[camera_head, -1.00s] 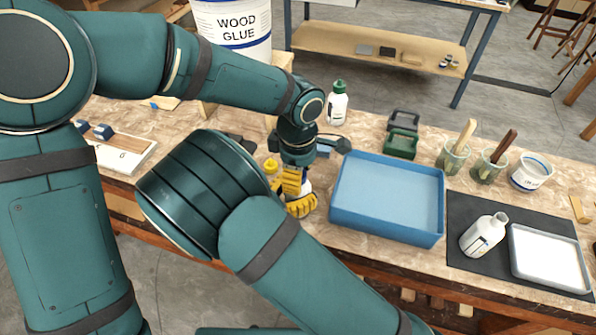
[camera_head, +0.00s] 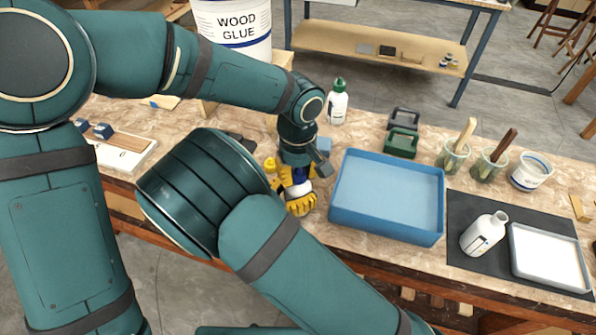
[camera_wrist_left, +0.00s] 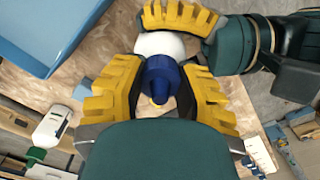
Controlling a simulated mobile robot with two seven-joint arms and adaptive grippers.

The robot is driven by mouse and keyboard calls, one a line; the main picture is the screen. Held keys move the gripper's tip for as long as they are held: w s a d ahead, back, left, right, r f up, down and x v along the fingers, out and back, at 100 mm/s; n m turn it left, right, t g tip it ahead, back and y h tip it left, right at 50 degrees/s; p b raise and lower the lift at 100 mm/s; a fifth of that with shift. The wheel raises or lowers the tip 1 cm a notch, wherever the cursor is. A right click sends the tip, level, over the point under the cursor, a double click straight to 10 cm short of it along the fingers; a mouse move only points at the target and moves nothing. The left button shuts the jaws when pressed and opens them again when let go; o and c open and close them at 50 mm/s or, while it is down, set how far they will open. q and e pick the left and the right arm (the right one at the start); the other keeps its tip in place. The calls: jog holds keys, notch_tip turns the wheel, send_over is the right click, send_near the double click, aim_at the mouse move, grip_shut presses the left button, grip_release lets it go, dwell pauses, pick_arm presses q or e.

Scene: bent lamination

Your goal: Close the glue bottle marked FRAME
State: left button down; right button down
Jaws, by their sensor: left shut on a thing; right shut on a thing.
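A white bottle (camera_head: 299,188) is upright at the bench's front edge, left of the blue tray; its label is hidden, so I cannot read FRAME. My right gripper (camera_head: 301,201) is shut on its body. My left gripper (camera_head: 289,178) comes from above and is shut on a blue cap (camera_head: 299,174). In the left wrist view, the cap (camera_wrist_left: 161,78) lies between the left gripper's yellow fingers (camera_wrist_left: 158,92), in line with the white bottle (camera_wrist_left: 160,44). The cap appears to be on or against the bottle's top; the contact is hidden.
A blue tray (camera_head: 341,219) stands close to the right. My two arms cross over the left bench.

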pick_arm(q)
jog(key=m, duration=0.5)
jog(key=shift+m, duration=0.3)
jog(key=m, duration=1)
jog(key=shift+m, duration=0.4)
jog(key=m, duration=0.7)
jog(key=shift+f, duration=0.1)
jog(key=m, duration=0.3)
jog(key=shift+m, duration=0.4)
jog(key=m, duration=0.4)
jog(key=shift+m, duration=0.4)
jog(key=c, duration=0.7)
grip_release()
jog(key=shift+c, duration=0.2)
